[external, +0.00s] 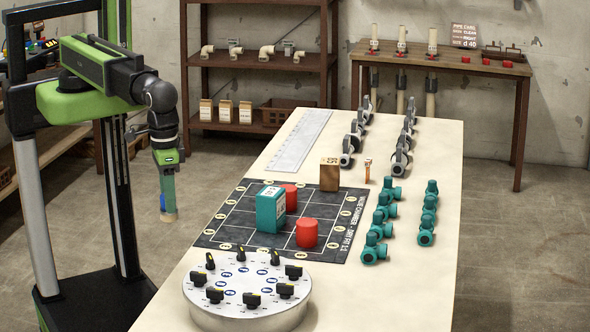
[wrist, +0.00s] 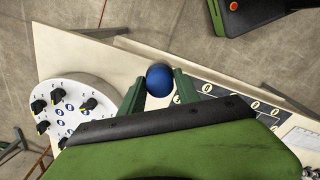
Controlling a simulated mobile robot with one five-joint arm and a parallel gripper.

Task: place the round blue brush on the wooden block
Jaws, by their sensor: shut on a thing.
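My gripper (external: 168,196) hangs pointing down, off the left edge of the table in the external view. It is shut on the round blue brush (wrist: 159,79), which shows as a blue ball-like top between the green fingers in the wrist view. In the external view a little blue and a tan lower end show at the fingertips; the fingers hide most of the brush. The wooden block (external: 329,175) stands upright on the table behind the dark grid mat, well to the right of my gripper. Its top looks bare.
The dark mat (external: 226,222) carries a teal block (external: 270,212) and two red cylinders (external: 307,233). A round dial plate (external: 247,285) with black knobs stands at the near end. Teal fittings (external: 375,247) and grey valves (external: 346,150) line the right side. A small copper piece stands beside the wooden block.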

